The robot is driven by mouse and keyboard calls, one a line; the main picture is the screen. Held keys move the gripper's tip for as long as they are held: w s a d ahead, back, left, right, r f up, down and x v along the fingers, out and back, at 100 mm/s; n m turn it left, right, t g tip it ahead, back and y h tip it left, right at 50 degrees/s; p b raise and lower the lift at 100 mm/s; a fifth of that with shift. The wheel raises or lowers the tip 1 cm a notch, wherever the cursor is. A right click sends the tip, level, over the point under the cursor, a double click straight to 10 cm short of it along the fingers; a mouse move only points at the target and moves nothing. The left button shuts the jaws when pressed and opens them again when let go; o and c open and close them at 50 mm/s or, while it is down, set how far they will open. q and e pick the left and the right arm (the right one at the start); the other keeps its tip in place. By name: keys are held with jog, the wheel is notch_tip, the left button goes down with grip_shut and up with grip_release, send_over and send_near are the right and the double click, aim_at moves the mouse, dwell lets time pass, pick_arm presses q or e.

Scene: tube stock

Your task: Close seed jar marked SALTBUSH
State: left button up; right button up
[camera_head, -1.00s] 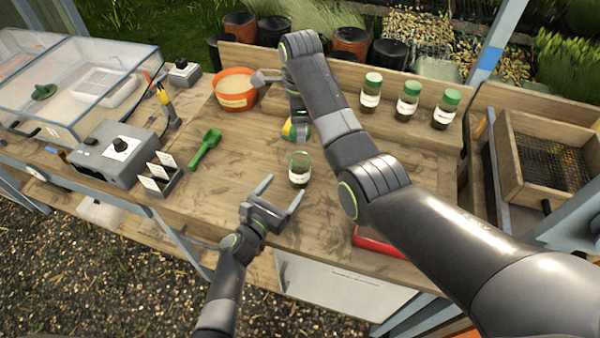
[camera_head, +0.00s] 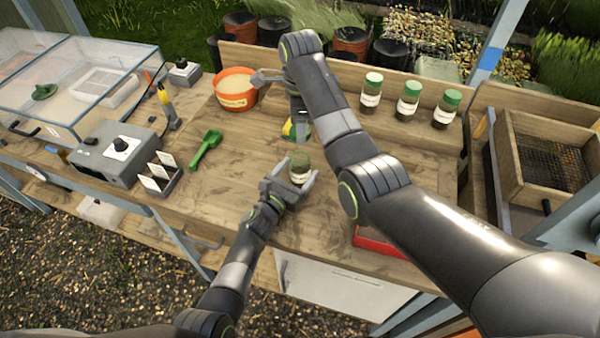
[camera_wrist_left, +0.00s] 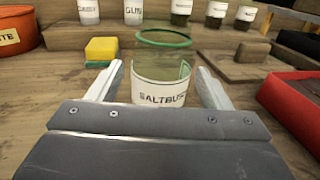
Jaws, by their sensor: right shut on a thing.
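The SALTBUSH jar (camera_head: 300,161) stands upright on the bench, clear glass with a white label, dark contents and no lid visible on it. In the left wrist view the SALTBUSH jar (camera_wrist_left: 161,68) shows a green-ringed, see-through top. My left gripper (camera_head: 298,172) is open, with one finger on each side of the jar; narrow gaps show in the left wrist view (camera_wrist_left: 160,75). My right gripper (camera_head: 300,125) points down behind the jar, near a yellow-green sponge (camera_head: 288,130). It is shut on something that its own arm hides.
Green-lidded jars (camera_head: 408,101) stand along the back at right. An orange tub (camera_head: 236,90) is at back left, a green scoop (camera_head: 207,146) left of the jar. A red tray (camera_head: 378,243) lies at front right, partly under my right arm. Bench between scoop and jar is clear.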

pick_arm(q)
jog(key=c, duration=1.3)
jog(key=shift+o, duration=0.2)
pick_arm(e)
send_over(300, 153)
jog(key=shift+s+f, duration=0.15)
jog(key=shift+f, duration=2.3)
jog(key=shift+f, duration=0.15)
jog(key=shift+f, duration=0.75)
jog(key=shift+f, duration=0.55)
pick_arm(q)
grip_shut()
pick_arm(e)
jog(key=m, duration=0.9)
jog(key=shift+m, duration=0.3)
